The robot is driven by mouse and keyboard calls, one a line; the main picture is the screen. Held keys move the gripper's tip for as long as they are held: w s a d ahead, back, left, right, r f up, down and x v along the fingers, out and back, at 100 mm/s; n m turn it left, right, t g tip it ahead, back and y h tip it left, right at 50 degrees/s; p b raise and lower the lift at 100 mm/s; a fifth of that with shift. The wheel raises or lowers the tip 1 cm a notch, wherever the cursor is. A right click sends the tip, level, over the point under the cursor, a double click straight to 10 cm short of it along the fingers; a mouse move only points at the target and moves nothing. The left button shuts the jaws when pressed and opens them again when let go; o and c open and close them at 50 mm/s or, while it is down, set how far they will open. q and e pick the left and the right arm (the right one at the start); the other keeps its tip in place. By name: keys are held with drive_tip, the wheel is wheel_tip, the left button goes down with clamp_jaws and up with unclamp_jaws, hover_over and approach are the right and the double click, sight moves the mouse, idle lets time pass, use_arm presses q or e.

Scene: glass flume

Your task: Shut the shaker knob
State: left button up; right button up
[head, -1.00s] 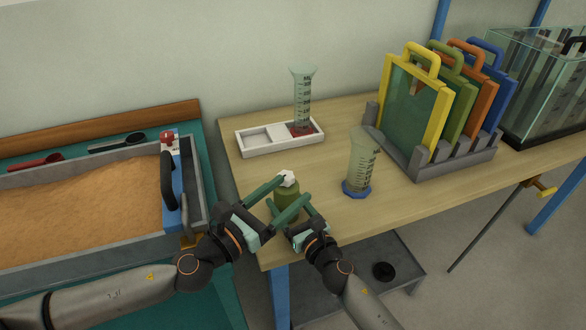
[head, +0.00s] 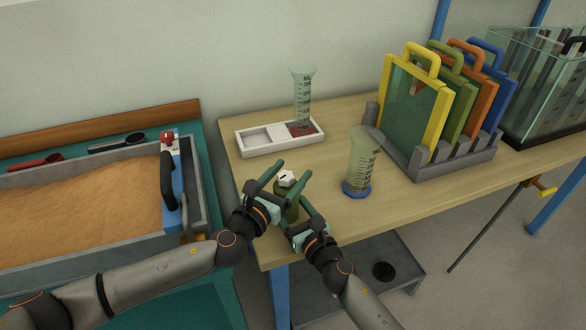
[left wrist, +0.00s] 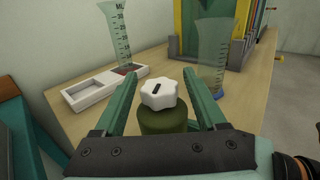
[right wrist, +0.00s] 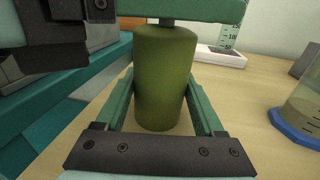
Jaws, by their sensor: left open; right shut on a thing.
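The shaker is a dark green cylinder (right wrist: 165,75) standing upright at the table's near left corner. Its white lobed knob (left wrist: 158,95) sits on top and carries a dark slot mark; the knob also shows in the head view (head: 286,178). My left gripper (left wrist: 162,75) is open, with its green fingers on either side of the knob and a visible gap to it. My right gripper (right wrist: 162,85) is shut on the shaker's body below the knob. The far side of the body is hidden in the right wrist view.
A measuring cylinder with a blue base (head: 356,188) stands close to the right. A white tray (head: 262,147) with another measuring cylinder (head: 303,97) is behind. A rack (head: 435,160) holds coloured framed panels. A sand-filled box (head: 85,205) is at left.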

use_arm(q)
drive_tip(key=shift+x, duration=0.8)
clamp_jaws()
